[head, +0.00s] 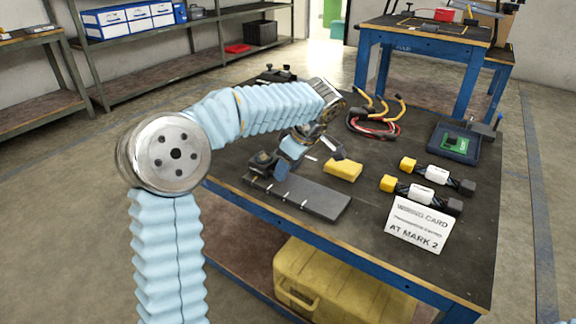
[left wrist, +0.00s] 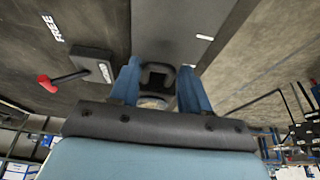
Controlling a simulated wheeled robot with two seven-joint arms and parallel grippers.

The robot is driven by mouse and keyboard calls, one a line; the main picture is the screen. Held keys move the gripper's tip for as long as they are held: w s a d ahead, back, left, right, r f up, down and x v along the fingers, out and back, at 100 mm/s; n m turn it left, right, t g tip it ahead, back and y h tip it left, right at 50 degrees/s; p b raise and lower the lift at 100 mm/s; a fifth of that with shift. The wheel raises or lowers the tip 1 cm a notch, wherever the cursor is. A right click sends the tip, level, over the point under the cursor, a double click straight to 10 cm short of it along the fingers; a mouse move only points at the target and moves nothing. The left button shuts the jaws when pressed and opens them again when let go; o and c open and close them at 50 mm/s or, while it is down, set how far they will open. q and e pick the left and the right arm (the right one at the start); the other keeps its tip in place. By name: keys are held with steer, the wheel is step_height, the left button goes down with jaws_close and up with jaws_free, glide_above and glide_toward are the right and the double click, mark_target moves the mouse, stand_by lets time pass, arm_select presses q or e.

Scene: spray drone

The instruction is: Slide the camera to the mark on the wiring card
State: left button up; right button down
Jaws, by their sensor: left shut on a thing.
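The wiring card (head: 418,225) stands at the bench's front right and reads "AT MARK 2". A dark grey rail (head: 322,201) with several short white marks lies along the front edge of the bench. The small black camera (head: 262,162) sits at the rail's left end. My left gripper (head: 281,166) reaches down over it and is shut on it. In the left wrist view, the blue fingers (left wrist: 158,88) stand on both sides of the dark camera (left wrist: 157,73). My right gripper is not in view.
A yellow block (head: 343,170) lies just behind the rail. Two connectors with yellow ends (head: 422,194), red and orange cables (head: 374,122), and a dark tray with a green board (head: 455,142) lie to the right. A yellow case (head: 340,285) is under the bench.

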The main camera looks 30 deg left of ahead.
arm_select(q)
jaws_close()
steer(key=shift+s+d+b, duration=0.2)
steer(key=shift+d+b, duration=0.2)
steer(key=shift+d, duration=2.1)
steer(key=o, duration=1.1)
jaws_free()
steer(key=shift+o, duration=0.2)
steer(key=p+v, duration=0.2)
steer(key=v, duration=1.1)
steer(key=shift+d+r, duration=0.2)
steer(key=shift+r, duration=0.15)
